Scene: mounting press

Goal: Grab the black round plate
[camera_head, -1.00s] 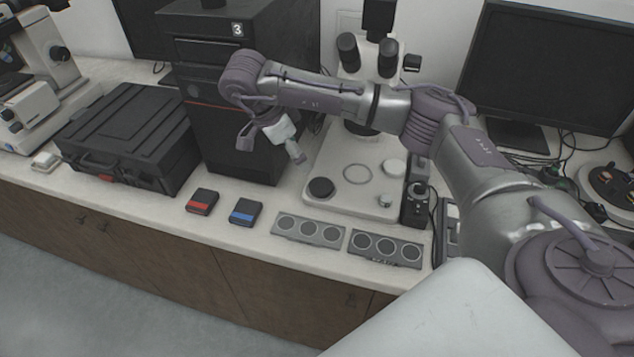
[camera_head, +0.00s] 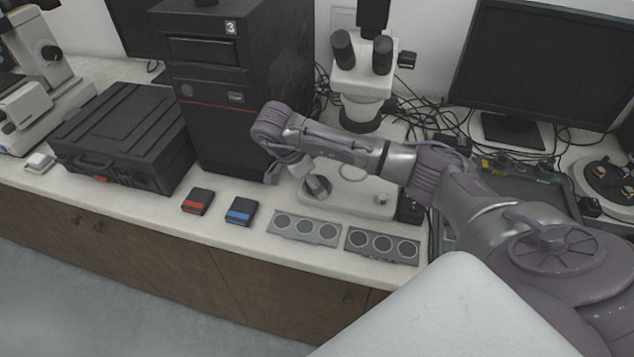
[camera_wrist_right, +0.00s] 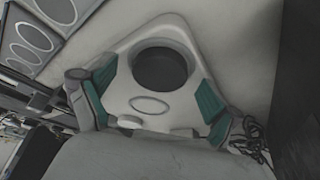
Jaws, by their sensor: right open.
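The black round plate (camera_wrist_right: 160,69) lies on the white microscope base (camera_wrist_right: 165,27), near its rounded end, in the right wrist view. In the head view my right gripper hides most or all of it. My right gripper (camera_head: 317,186) is low over the left front part of the base. In the wrist view its two teal-padded fingers (camera_wrist_right: 155,88) are spread on either side of the plate, with nothing between them held. I cannot tell the exact height of the fingertips above the plate. My left gripper is not in view.
Two grey panels with round wells (camera_head: 304,227) (camera_head: 382,245) lie in front of the base. A red-striped box (camera_head: 198,201) and a blue-striped box (camera_head: 242,210) are to the left. The black machine (camera_head: 225,110) stands close behind left. The microscope head (camera_head: 365,65) rises behind.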

